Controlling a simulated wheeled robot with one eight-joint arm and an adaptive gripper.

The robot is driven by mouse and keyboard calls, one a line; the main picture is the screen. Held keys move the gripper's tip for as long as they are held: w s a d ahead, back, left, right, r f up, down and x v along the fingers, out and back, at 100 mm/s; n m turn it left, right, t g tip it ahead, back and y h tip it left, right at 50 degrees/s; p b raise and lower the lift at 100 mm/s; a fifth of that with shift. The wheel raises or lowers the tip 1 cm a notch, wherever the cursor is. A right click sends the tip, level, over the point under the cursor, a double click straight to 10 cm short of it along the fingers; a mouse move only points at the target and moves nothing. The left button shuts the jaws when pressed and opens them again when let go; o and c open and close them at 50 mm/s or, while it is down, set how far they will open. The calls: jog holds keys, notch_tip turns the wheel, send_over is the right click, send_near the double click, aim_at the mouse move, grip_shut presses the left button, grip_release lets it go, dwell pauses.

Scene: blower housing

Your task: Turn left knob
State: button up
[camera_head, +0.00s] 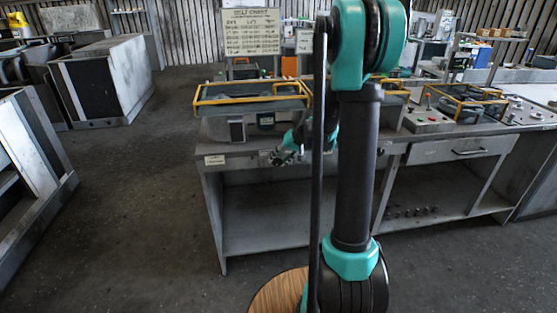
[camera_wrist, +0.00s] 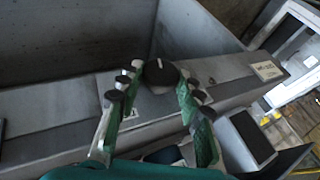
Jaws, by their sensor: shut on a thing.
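A round black knob (camera_wrist: 160,73) with a white pointer line sits on a light plate on the bench's front edge in the wrist view. My gripper (camera_wrist: 157,90) reaches it with one finger on each side, closed on the knob. The pointer line runs roughly up the picture. In the head view my gripper (camera_head: 284,153) is at the front edge of the bench (camera_head: 240,163), left of my arm. The knob is too small and too covered by the fingers to make out there.
A small label plate (camera_wrist: 266,70) is on the same front edge, right of the knob in the wrist view. On the bench top, a machine with a yellow frame (camera_head: 250,98) stands behind my gripper. A control panel (camera_head: 428,121) is farther right. The floor at left is open.

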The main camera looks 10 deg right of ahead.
jog(key=shift+y, duration=0.5)
jog(key=o, duration=1.2)
jog(key=shift+c, duration=0.2)
jog(key=v, duration=1.2)
jog(key=shift+f, duration=0.1)
jog(key=s+a+f+h, duration=0.1)
jog(key=s+f+h, duration=0.1)
jog(key=s, duration=0.6)
jog(key=s+f+h, duration=0.2)
jog(key=s+f, duration=0.3)
jog(key=s, duration=0.4)
jog(key=s+a+f+n+h, duration=0.1)
jog(key=s+f, duration=0.3)
jog(key=s, duration=0.5)
jog(key=shift+s+a+h, duration=0.25)
jog(key=shift+a+h, duration=0.1)
jog(key=shift+h, duration=0.25)
